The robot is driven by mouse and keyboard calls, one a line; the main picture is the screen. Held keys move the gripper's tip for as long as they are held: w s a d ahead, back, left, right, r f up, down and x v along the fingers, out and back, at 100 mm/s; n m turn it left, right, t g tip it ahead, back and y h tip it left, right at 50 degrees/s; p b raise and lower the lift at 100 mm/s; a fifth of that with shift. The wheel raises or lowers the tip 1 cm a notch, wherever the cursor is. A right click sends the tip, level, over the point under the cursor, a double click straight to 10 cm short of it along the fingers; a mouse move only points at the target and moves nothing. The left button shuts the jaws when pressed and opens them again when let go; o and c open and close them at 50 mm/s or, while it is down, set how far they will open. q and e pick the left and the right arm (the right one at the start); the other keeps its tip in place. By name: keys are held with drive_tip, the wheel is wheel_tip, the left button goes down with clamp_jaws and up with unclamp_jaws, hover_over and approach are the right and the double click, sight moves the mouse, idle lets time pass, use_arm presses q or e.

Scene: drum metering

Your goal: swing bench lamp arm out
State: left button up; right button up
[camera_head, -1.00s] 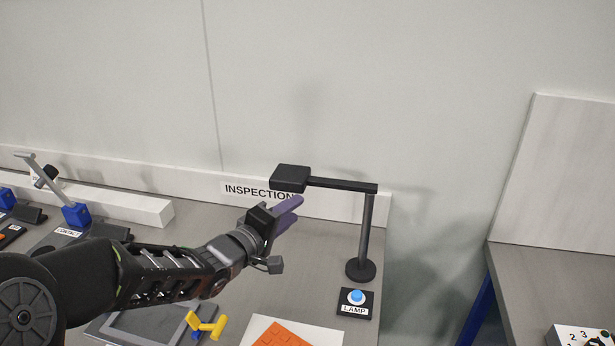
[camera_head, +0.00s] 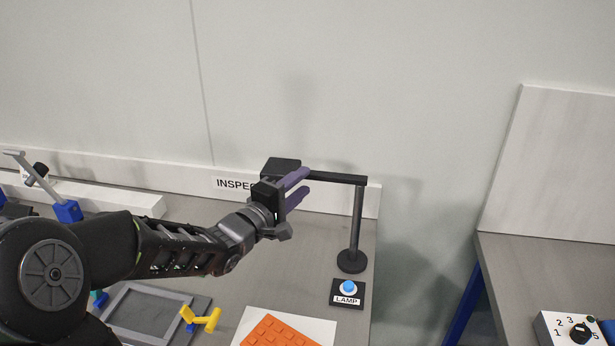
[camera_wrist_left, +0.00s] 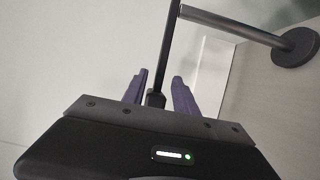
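The bench lamp has a black head (camera_head: 280,164), a flat black arm (camera_head: 342,179), a grey post (camera_head: 356,222) and a round black base (camera_head: 351,261). Its arm points left from the post top. My left gripper (camera_head: 304,184) is open, its purple fingers at the lamp arm beside the head, partly covering both. In the left wrist view the dark lamp arm (camera_wrist_left: 167,45) runs down between the two spread fingers (camera_wrist_left: 160,90); I cannot tell if they touch it. The post (camera_wrist_left: 228,22) and base (camera_wrist_left: 297,46) show at upper right. My right gripper is not in view.
A blue lamp button (camera_head: 348,287) sits before the base. An orange studded plate (camera_head: 285,334), a yellow handle (camera_head: 204,319) and a grey frame (camera_head: 150,312) lie in front. A second table (camera_head: 545,265) stands right, past a gap.

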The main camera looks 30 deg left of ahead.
sight(309, 179)
use_arm(q)
drive_tip(key=w, duration=0.3)
drive_tip(key=shift+w+d, duration=0.1)
drive_tip(key=shift+d, duration=0.1)
drive_tip(key=shift+c, duration=0.4)
clamp_jaws()
drive_tip(key=shift+f, duration=0.2)
idle(0.7)
